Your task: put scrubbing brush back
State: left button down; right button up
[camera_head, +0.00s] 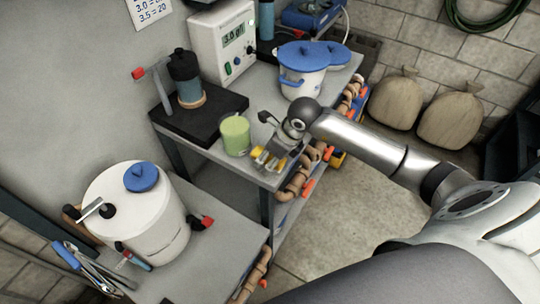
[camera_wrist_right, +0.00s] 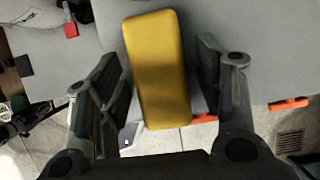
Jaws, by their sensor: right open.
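A yellow block-shaped thing, which I take for the scrubbing brush (camera_wrist_right: 158,70), lies between the two fingers of my right gripper (camera_wrist_right: 160,75) in the right wrist view. Grey gaps show on both sides of it, so the fingers look apart from it. Any bristles are hidden. In the head view my right gripper (camera_head: 272,148) is over the near corner of the grey bench (camera_head: 215,153), with yellow patches (camera_head: 259,155) of the brush showing around its fingers. The gripper is open. My left gripper is not in view.
A green cup (camera_head: 235,135) stands just left of the gripper. Behind are a black plate (camera_head: 205,122) with a dark bottle (camera_head: 187,80), a display box (camera_head: 222,42) and a white blue-lidded pot (camera_head: 302,75). A white drum (camera_head: 140,215) stands on a nearer grey surface. Pipes line the bench's right edge.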

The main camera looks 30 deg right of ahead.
jog(key=shift+r, duration=0.1)
jog(key=shift+r, duration=0.2)
jog(key=b+v, duration=0.2)
jog(key=v, duration=0.9)
jog(key=shift+s+r, duration=0.2)
jog(key=shift+r, duration=0.15)
jog(key=shift+d, duration=0.1)
